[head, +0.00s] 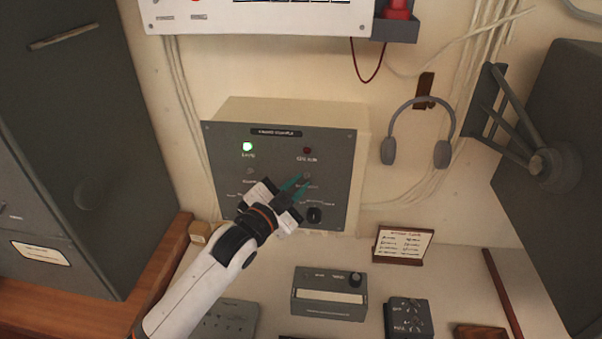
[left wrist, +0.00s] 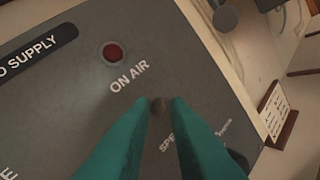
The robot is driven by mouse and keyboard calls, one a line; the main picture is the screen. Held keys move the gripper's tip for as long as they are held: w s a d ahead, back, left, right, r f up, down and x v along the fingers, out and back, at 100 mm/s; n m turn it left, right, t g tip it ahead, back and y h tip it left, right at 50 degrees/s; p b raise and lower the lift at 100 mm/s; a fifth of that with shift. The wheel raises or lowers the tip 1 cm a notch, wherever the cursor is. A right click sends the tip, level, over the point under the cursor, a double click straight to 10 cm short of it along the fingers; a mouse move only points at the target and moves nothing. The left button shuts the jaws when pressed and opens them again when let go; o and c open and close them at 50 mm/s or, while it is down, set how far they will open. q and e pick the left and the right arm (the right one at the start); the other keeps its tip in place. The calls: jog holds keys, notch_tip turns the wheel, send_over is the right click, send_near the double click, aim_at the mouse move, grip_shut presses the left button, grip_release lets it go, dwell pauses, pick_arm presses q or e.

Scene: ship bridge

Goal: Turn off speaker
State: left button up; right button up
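A grey panel box (head: 284,165) is on the wall in the head view, with a lit green lamp (head: 247,146) at its upper left. A dark red lamp labelled ON AIR is at its upper right and also shows in the left wrist view (left wrist: 113,52). Below ON AIR is a small switch (left wrist: 160,106) beside a label starting "SPE", partly covered by my fingers. My left gripper (head: 300,182) is at the panel, its teal fingers slightly apart. In the left wrist view the switch shows between the fingertips; contact is unclear. My right gripper is not in view.
A dark knob (head: 314,215) is at the panel's lower right. Headphones (head: 443,153) hang on the wall to the right. A small framed card (head: 402,246) and grey boxes (head: 329,294) stand on the desk below. A tall dark cabinet (head: 75,130) is at left.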

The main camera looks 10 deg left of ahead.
pick_arm(q)
jog(key=shift+w+d, duration=0.3)
jog(key=shift+w, duration=0.35)
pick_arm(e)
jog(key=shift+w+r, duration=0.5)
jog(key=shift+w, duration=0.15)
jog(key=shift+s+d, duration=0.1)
pick_arm(q)
jog(key=shift+c, duration=0.2)
grip_shut()
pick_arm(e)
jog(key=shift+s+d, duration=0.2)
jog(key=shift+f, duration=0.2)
